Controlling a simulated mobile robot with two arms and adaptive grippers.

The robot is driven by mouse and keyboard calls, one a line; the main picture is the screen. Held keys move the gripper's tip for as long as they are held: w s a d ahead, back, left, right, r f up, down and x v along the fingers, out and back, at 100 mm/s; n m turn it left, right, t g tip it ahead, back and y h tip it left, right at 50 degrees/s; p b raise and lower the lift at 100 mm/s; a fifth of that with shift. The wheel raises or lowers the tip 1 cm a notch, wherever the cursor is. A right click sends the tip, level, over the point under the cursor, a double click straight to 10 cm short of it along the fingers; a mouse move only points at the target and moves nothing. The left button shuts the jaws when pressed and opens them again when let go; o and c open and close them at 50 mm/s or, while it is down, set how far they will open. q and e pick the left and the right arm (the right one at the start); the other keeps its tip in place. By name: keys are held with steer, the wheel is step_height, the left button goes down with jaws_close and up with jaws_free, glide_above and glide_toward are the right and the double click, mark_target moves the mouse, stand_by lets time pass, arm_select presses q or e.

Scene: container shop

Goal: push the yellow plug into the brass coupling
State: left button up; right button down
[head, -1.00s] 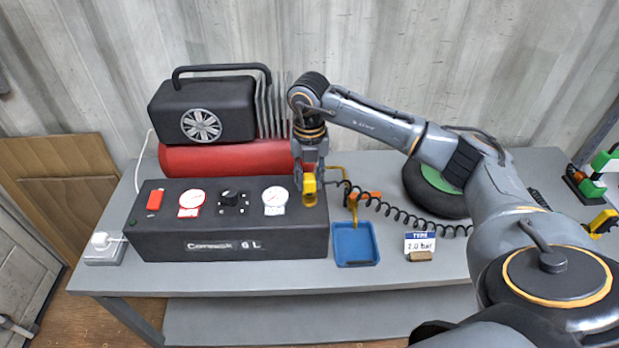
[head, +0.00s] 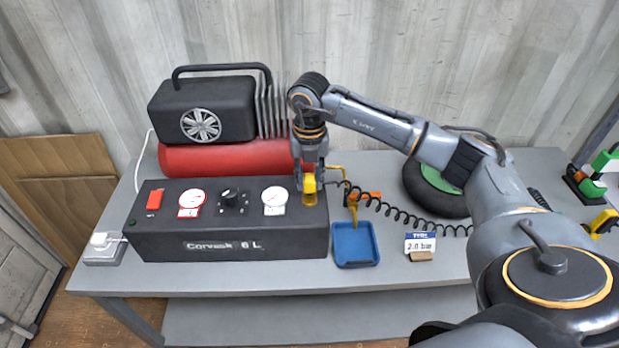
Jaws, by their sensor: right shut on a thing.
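My right gripper (head: 310,186) points down over the right end of the black compressor panel. It is shut on the yellow plug (head: 309,183), which sits between its fingers. The brass coupling (head: 309,199) shows as a gold ring right below the plug on the panel top. The plug is at or just above the coupling; I cannot tell how deep it sits. A black coiled hose (head: 400,217) runs right from near the gripper. My left gripper is not in view.
The black panel (head: 230,245) carries a red switch (head: 154,200), a knob (head: 230,197) and two gauges. A red tank (head: 225,158) stands behind. A blue tray (head: 356,262), a "2.0 bar" sign (head: 420,245) and a tyre (head: 432,195) are to the right.

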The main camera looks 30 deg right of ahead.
steer(key=shift+f+b, duration=0.3)
steer(key=shift+f, duration=0.15)
steer(key=c, duration=1)
jaws_free()
step_height(320, 180, up, 12)
steer(key=shift+a+f, duration=0.1)
